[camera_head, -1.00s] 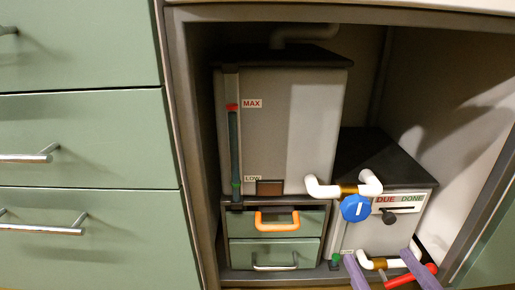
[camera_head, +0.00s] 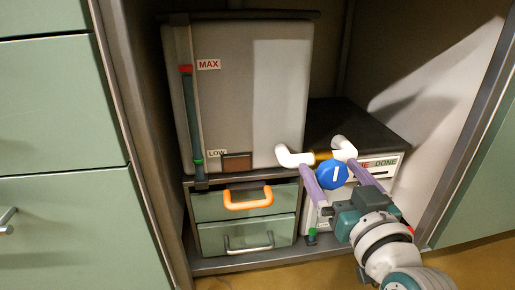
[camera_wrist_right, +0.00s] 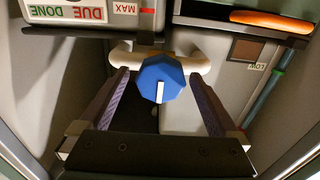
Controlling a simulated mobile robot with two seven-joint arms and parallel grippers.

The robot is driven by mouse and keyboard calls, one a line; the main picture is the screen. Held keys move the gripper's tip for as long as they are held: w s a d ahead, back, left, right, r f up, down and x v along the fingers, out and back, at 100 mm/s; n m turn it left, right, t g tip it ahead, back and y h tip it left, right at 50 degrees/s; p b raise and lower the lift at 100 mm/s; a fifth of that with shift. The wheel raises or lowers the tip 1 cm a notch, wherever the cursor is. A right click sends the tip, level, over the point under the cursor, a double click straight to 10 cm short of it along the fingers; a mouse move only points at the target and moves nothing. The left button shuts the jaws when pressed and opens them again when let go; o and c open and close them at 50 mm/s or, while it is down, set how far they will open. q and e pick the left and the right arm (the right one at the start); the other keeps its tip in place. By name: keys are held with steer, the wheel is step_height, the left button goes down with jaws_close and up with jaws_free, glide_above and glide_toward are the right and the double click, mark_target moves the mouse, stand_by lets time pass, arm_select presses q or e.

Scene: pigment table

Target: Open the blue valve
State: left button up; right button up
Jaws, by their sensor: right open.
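The blue valve (camera_head: 332,174) is a round faceted knob with a white line on it, in front of a white pipe (camera_head: 290,157) with a brass middle. In the head view its line stands nearly upright. My right gripper (camera_head: 334,164) is open, with one purple finger to the left of the knob and one to the right. The right wrist view shows the blue valve (camera_wrist_right: 161,79) between the spread finger ends, with space on both sides. I cannot tell whether either finger touches it. My left gripper is in neither current view.
A grey tank (camera_head: 240,100) with MAX and LOW labels stands left of the valve, above green drawers with an orange handle (camera_head: 248,198). A box with a DUE/DONE label (camera_head: 385,163) stands behind my gripper. The cabinet's side walls bound the space.

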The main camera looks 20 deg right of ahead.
steer(key=c, duration=1.3)
steer(key=shift+c, duration=0.2)
